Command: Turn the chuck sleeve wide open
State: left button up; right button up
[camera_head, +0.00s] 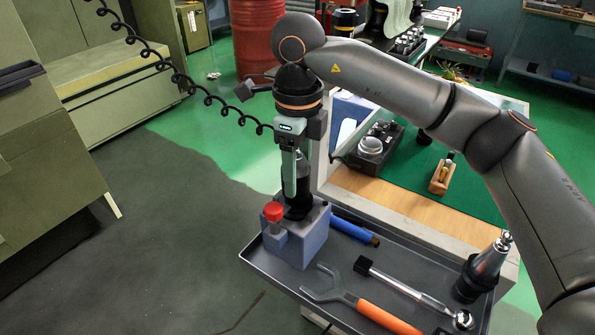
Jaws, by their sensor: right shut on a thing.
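The chuck sleeve (299,204) is a dark upright cylinder seated in a blue-grey block (305,240) on the tool tray (262,267). The block has a red knob (273,212) on its front left. My right gripper (297,185) points straight down from above and is shut on the sleeve. One light grey-green finger covers part of the sleeve, and the other finger is mostly hidden. My left gripper is not in view.
The tray also holds an orange-handled spanner (372,312), a ratchet wrench (415,293), a blue cylindrical tool (352,230) and a tapered tool holder (486,268). A black coiled cable (190,88) hangs at upper left. Open floor lies left of the tray.

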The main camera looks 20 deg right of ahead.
jog(key=n, duration=0.2)
jog(key=shift+n, duration=0.4)
jog(key=n, duration=0.5)
jog(key=shift+w, duration=0.15)
jog(key=n, duration=0.4)
jog(key=shift+n, duration=0.4)
jog(key=shift+w+n, duration=0.1)
jog(key=shift+n, duration=1.9)
jog(key=o, duration=1.4)
jog(key=shift+c, duration=0.2)
